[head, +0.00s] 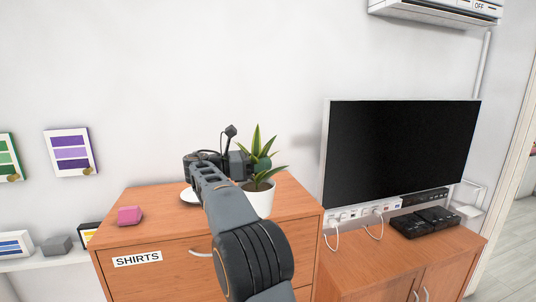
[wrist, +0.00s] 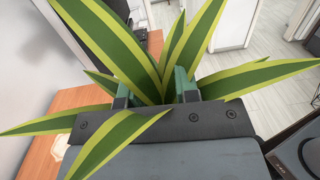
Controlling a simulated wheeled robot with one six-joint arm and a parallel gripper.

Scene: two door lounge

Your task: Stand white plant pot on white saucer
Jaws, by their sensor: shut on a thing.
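The white plant pot (head: 261,203) holds a plant with green, yellow-edged leaves and appears upright at the right part of the wooden cabinet top. I cannot tell whether its base touches the wood. My gripper (head: 258,169) is shut on the pot at its upper part, among the leaves. In the wrist view the leaves (wrist: 130,55) spread around the fingers and hide the pot and the grip. The white saucer (head: 187,197) lies on the cabinet top left of the pot, apart from it, mostly hidden behind my arm.
A pink block (head: 129,215) sits at the left of the cabinet top (head: 150,198). A television (head: 400,150) stands on a lower cabinet at the right, with a power strip (head: 362,212) and black boxes (head: 425,222). Bare wood lies between the pink block and the saucer.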

